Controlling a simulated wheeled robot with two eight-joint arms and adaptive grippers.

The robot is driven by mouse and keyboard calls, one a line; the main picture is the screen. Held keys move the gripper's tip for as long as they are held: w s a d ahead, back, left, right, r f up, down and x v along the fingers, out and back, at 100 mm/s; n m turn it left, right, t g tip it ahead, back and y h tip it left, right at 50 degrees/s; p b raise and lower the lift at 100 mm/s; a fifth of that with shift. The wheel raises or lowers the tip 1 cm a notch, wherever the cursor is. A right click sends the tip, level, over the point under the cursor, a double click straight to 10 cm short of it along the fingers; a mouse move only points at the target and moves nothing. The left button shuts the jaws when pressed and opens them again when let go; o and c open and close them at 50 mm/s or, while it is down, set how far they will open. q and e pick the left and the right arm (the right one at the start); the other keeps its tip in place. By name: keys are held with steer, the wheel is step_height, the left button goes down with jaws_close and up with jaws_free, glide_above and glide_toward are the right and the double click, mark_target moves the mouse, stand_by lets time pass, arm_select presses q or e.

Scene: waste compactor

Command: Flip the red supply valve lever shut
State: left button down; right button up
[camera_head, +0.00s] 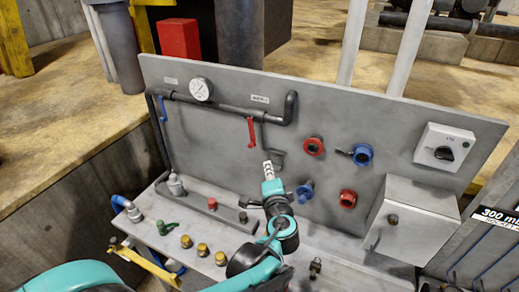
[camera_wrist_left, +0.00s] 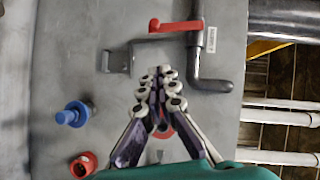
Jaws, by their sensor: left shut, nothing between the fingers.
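The red valve lever (camera_head: 251,131) hangs down from the grey pipe on the upright panel. In the left wrist view the red lever (camera_wrist_left: 176,26) lies sideways near the top, beside the pipe and a white label. My left gripper (camera_head: 267,165) is shut and empty, below and slightly right of the lever in the head view. In the left wrist view its fingertips (camera_wrist_left: 160,73) are together, apart from the lever in the picture. The depth gap to the panel is hard to judge. My right gripper is out of view.
A blue lever (camera_head: 162,108) and a pressure gauge (camera_head: 201,89) are at the panel's left. A grey bracket (camera_head: 278,157) sits close to my gripper. Red and blue couplings (camera_head: 363,155) and a grey box (camera_head: 412,220) are to the right. Brass fittings (camera_head: 203,250) stand on the ledge.

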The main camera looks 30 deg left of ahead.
arm_select(q)
glide_toward(254, 143)
steer(key=w+d, duration=0.1)
steer(key=w, duration=0.2)
steer(key=a, duration=0.2)
steer(key=a+b, duration=0.1)
steer(key=shift+w+a+f, duration=0.25)
steer(key=shift+w+f, duration=0.1)
steer(key=shift+w, duration=0.05)
